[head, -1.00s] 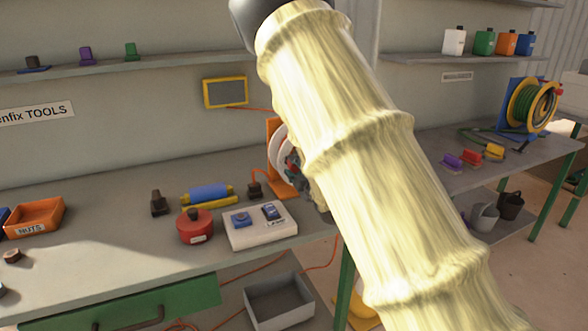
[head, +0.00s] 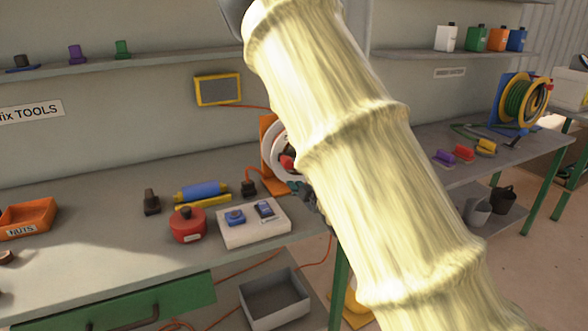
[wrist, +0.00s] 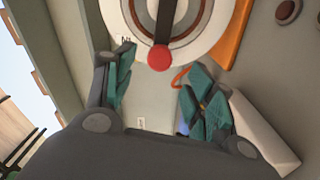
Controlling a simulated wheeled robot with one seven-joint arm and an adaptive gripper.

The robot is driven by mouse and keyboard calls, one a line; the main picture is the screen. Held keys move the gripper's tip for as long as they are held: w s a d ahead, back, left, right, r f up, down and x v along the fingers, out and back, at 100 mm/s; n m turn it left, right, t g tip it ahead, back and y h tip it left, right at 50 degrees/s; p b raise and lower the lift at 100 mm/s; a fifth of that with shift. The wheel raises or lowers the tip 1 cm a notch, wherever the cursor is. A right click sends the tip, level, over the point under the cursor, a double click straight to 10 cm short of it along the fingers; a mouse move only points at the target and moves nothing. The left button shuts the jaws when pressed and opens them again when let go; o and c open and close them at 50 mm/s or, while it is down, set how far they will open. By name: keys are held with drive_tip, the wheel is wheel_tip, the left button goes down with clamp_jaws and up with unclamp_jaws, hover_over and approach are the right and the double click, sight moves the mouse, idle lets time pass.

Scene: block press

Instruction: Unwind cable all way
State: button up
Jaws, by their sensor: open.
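The cable reel (head: 274,140) is a white disc on an orange stand on the bench, partly hidden by my arm in the head view. In the wrist view, the reel (wrist: 222,22) fills the top, with a dark crank bar and a red knob (wrist: 159,58). An orange cable (head: 257,173) runs from the stand to a dark plug (head: 249,188). My gripper (wrist: 158,76) is open and empty, its teal-padded fingers either side of and below the knob in the wrist view. I cannot tell whether they touch it. In the head view, my gripper (head: 304,196) is mostly hidden.
A white switch box (head: 254,230), red round tin (head: 187,226), blue roller (head: 201,191) and orange nuts bin (head: 28,220) stand on the bench. A grey open box (head: 275,299) sits below. A second, green-cable reel (head: 522,100) stands at the far right.

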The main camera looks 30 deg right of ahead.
sight(290, 165)
drive_tip(key=shift+s, duration=2.55)
drive_tip(key=w+m+p, duration=0.6)
drive_tip(key=m+p, duration=0.1)
drive_tip(key=w+m+p, duration=0.7)
drive_tip(key=m, duration=0.1)
drive_tip(key=shift+w+f, duration=0.1)
drive_tip(key=shift+w, duration=0.1)
clamp_jaws()
